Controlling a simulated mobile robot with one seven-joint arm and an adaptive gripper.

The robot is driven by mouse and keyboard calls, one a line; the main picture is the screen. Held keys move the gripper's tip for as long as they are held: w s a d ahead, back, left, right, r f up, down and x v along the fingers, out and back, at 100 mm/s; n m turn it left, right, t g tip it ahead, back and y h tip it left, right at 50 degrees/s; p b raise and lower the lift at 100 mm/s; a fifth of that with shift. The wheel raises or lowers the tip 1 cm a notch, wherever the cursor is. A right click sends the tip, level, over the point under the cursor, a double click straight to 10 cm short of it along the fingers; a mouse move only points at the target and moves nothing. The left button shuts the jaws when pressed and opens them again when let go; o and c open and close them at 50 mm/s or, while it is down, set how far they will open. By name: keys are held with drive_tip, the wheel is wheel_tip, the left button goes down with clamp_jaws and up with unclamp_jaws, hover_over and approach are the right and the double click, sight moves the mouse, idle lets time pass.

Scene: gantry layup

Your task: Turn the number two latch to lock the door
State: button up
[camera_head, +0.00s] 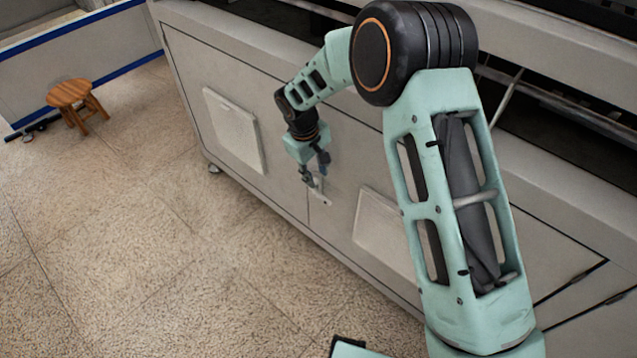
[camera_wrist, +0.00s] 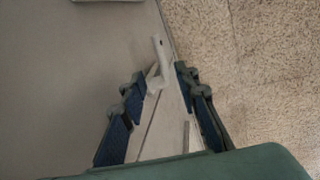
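A pale grey latch (camera_wrist: 157,45) stands out from the cabinet face beside a door seam in the wrist view. My gripper (camera_wrist: 160,76) is open, with its two dark blue-padded fingers on either side of the latch's lower part. The left finger is very close to the latch; I cannot tell whether it touches. A gap shows on the right side. In the head view the latch (camera_head: 320,190) is small and partly hidden by my gripper (camera_head: 313,179). No number shows on it. The door (camera_head: 280,172) appears flush with the cabinet front.
The long grey cabinet (camera_head: 190,75) has raised light panels (camera_head: 235,130) on its front. A wooden stool (camera_head: 73,100) stands at the far left near a blue-striped wall. The tiled floor (camera_head: 150,240) in front of the cabinet is clear.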

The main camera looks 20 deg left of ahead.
sight(322, 195)
drive_tip(key=f, duration=0.3)
drive_tip(key=w+f+b, duration=0.1)
drive_tip(key=f, duration=0.3)
drive_tip(key=d+f, duration=0.1)
drive_tip(key=f, duration=0.2)
drive_tip(key=shift+w+f+b, duration=0.2)
drive_tip(key=shift+w+b, duration=0.15)
drive_tip(key=shift+w, duration=0.05)
clamp_jaws()
